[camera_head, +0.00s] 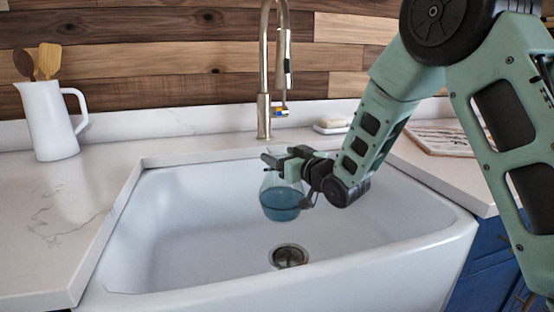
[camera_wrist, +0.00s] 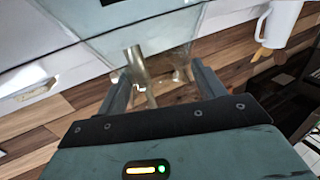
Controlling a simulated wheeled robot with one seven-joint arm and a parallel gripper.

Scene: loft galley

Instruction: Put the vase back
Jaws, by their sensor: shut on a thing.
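The vase (camera_head: 281,204) is clear glass with blue liquid in its round lower part. It hangs upright over the white sink basin, above and behind the drain. My gripper (camera_head: 284,163) is shut on its upper part, which the jaws partly hide in the head view. In the wrist view my gripper (camera_wrist: 162,78) has its two fingers on either side of the see-through glass. The vase (camera_wrist: 120,16) spreads out toward the top of that view.
The white sink (camera_head: 190,215) has a metal drain (camera_head: 289,256). A tall faucet (camera_head: 264,115) stands behind the vase. A white pitcher with wooden utensils (camera_head: 48,120) stands on the left counter. A soap dish (camera_head: 331,127) and a patterned board (camera_head: 437,138) lie right. The left front counter is clear.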

